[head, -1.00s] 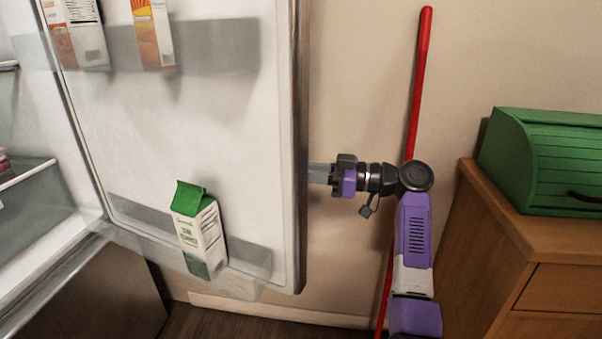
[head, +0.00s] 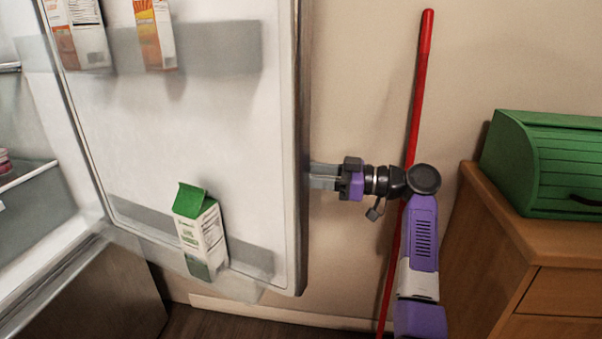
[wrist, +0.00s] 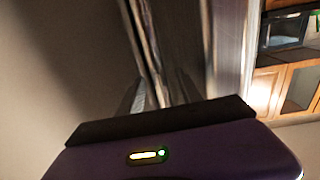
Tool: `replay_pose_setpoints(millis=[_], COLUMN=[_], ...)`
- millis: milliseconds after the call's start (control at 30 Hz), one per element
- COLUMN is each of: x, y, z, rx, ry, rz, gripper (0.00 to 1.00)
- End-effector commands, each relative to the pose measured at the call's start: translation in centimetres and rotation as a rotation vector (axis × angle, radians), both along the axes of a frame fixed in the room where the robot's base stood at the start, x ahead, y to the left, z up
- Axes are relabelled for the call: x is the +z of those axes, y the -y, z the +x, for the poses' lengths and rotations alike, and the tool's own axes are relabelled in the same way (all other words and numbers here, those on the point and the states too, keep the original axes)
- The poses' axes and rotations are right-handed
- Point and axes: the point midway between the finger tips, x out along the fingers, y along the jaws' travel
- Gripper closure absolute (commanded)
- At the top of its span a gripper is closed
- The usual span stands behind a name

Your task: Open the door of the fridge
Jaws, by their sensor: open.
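The fridge door (head: 190,130) stands open in the head view, its inner side with shelf bins facing me. The open fridge interior (head: 30,175) shows at the left. My gripper (head: 316,176) is at the door's right edge, on the outer side, with its fingers pointing left at it. The jaws are open, and the fingertips are partly hidden by the door edge. In the wrist view my gripper's fingers (wrist: 150,95) show beside a long metallic strip. I cannot tell whether they touch the door or its handle.
Cartons stand in the door bins, including a green and white carton (head: 201,232). A red pole (head: 421,75) leans on the wall behind my arm. A wooden cabinet (head: 555,255) with a green bread box (head: 545,165) stands at the right. The wall is close behind the door.

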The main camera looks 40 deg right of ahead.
Motion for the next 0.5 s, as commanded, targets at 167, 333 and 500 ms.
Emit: replay_pose_setpoints(millis=[167, 333, 500], x=[0.1, 0.1, 0.0], y=[1.7, 2.9, 3.4], z=[-2.6, -4.6, -5.5], rx=[-0.003, -0.001, 0.0], ry=[0.0, 0.0, 0.001], rz=[0.0, 0.0, -0.001], gripper=[0.59, 0.59, 0.59])
